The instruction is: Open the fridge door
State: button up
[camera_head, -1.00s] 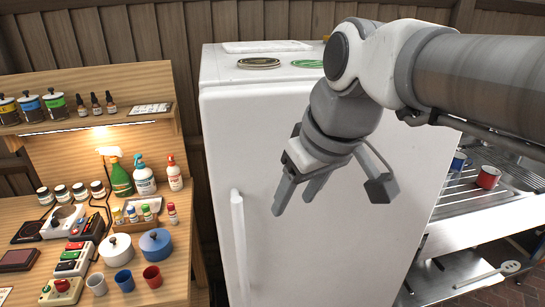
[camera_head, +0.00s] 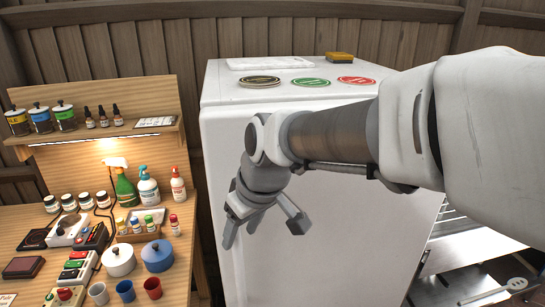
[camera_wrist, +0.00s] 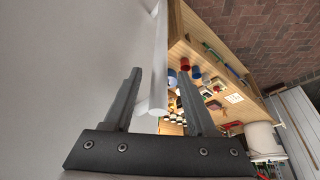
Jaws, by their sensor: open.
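The white fridge (camera_head: 340,220) stands upright in the middle of the head view, its door shut as far as I can see. Its vertical white handle (camera_wrist: 158,60) shows in the wrist view along the door's edge; in the head view my gripper and arm hide it. My gripper (camera_head: 250,240) is in front of the fridge door's left side. In the wrist view my gripper (camera_wrist: 152,88) is open, with the handle's end between its two fingers. I cannot tell whether either finger touches the handle.
A wooden bench (camera_head: 75,225) with bottles, pots, cups and switch boxes stands close on the left. Round coasters (camera_head: 311,82) and a yellow sponge (camera_head: 340,57) lie on the fridge top. A metal rack (camera_head: 465,240) stands at the right.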

aim_at(236, 243)
jog(key=x, duration=0.5)
grip_shut()
dwell(1.4)
